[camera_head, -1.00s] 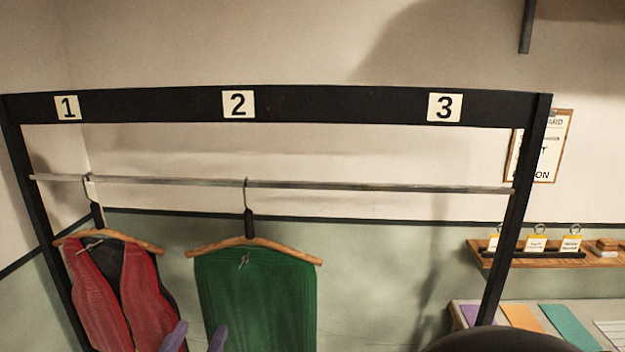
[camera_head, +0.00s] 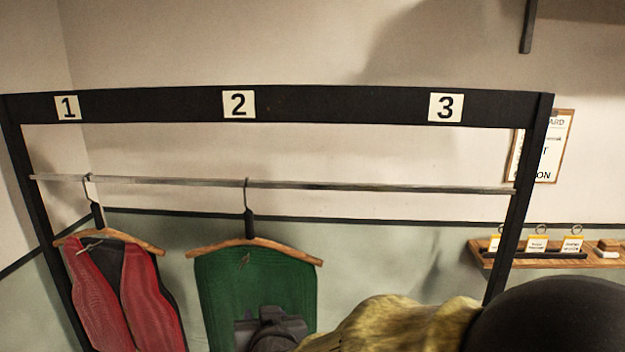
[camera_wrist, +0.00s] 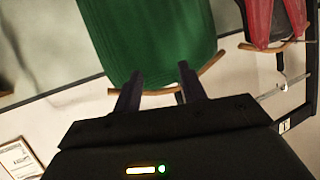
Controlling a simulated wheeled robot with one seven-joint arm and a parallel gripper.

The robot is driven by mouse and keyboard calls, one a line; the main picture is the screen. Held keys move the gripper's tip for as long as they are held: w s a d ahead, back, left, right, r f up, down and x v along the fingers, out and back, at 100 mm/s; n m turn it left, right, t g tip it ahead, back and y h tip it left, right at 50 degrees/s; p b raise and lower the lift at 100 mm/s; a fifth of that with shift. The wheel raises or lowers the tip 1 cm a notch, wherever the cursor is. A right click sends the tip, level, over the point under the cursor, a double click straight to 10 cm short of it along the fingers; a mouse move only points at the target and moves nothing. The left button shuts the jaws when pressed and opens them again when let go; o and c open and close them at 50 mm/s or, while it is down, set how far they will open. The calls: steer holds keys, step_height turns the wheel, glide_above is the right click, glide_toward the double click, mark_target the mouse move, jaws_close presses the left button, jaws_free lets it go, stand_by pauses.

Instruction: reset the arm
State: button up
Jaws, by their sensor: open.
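My gripper (camera_wrist: 160,72) is open in the wrist view, with its two dark fingers apart and nothing seen between them. The green garment (camera_wrist: 150,35) lies beyond the fingers; I cannot tell whether they touch it. In the head view my gripper (camera_head: 271,330) shows low in front of the green garment (camera_head: 225,285), covering part of its lower front. That garment hangs from a wooden hanger (camera_head: 290,250) on the rail below number 2. My arm reaches in from the lower right.
A red and black vest (camera_head: 145,290) hangs below number 1. The metal rail (camera_head: 380,187) is empty below number 3. A black rack post (camera_head: 518,210) stands at right, near a small wooden shelf (camera_head: 597,263) with tags.

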steer(key=s+d+f+g+h, duration=0.1)
steer(key=s+d+f+g, duration=0.2)
steer(key=d, duration=0.5)
steer(key=s+d+f+m+g+h, duration=0.1)
steer(key=s+d+f+g, duration=0.2)
steer(key=d+f, duration=0.3)
steer(key=s+d+f+m+g+h, duration=0.1)
steer(key=s+d+f+g, duration=0.3)
steer(key=d, duration=0.6)
steer(key=shift+s+f+h, duration=0.25)
steer(key=shift+s+h, duration=0.05)
steer(key=shift+s, duration=0.1)
steer(key=shift+s, duration=0.15)
steer(key=shift+c, duration=0.6)
